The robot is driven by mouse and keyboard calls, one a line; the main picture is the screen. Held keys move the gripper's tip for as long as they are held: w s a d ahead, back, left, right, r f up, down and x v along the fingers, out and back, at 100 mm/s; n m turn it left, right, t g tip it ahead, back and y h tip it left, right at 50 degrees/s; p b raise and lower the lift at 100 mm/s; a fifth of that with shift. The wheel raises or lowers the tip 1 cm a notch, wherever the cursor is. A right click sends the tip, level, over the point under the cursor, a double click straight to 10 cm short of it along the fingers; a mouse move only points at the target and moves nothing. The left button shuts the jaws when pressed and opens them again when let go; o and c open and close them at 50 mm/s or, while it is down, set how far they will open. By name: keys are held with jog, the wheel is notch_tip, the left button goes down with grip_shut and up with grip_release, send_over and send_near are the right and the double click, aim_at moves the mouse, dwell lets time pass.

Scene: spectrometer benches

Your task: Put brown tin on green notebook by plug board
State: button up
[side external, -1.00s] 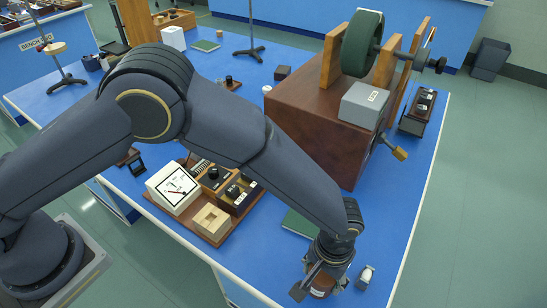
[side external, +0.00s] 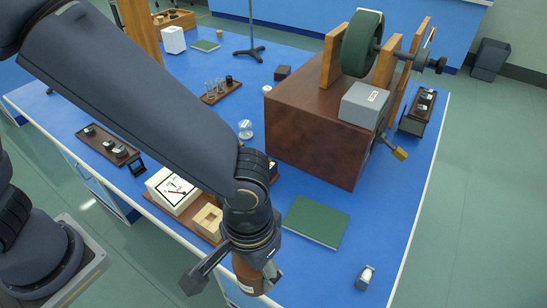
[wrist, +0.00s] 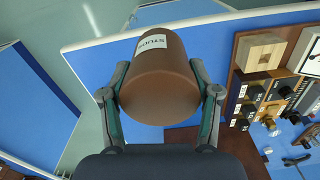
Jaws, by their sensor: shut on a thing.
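My gripper (side external: 254,272) is shut on the brown tin (wrist: 160,88), with one finger on each side. The tin has a white label reading STUDS. In the side view the tin (side external: 246,278) hangs at the front edge of the blue bench, partly hidden by my gripper. A green notebook (side external: 316,222) lies flat on the bench, to the right of and behind my gripper, with nothing on it. A wooden board with a white meter, switches and a light wooden block (side external: 208,222) is left of this notebook, partly hidden by my arm.
A large brown box (side external: 310,130) carrying a green wheel stands behind the notebook. A small metal item (side external: 366,277) lies at the front right. A second green notebook (side external: 205,45) lies far back. Bench between the near notebook and the small item is clear.

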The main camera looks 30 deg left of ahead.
jog(key=shift+s+r+m, duration=0.1)
jog(key=shift+r+m, duration=0.15)
jog(key=shift+m, duration=0.25)
jog(key=w+a+r+m, duration=0.1)
jog(key=w+m, duration=0.1)
jog(key=w, duration=0.4)
jog(key=n, duration=0.2)
send_near(317, 218)
jog(key=shift+s+a+f, duration=0.15)
jog(key=shift+s, duration=0.25)
jog(key=shift+w+f, duration=0.3)
jog(key=shift+f, duration=0.15)
jog(key=shift+d+f, duration=0.2)
jog(key=shift+f, duration=1.25)
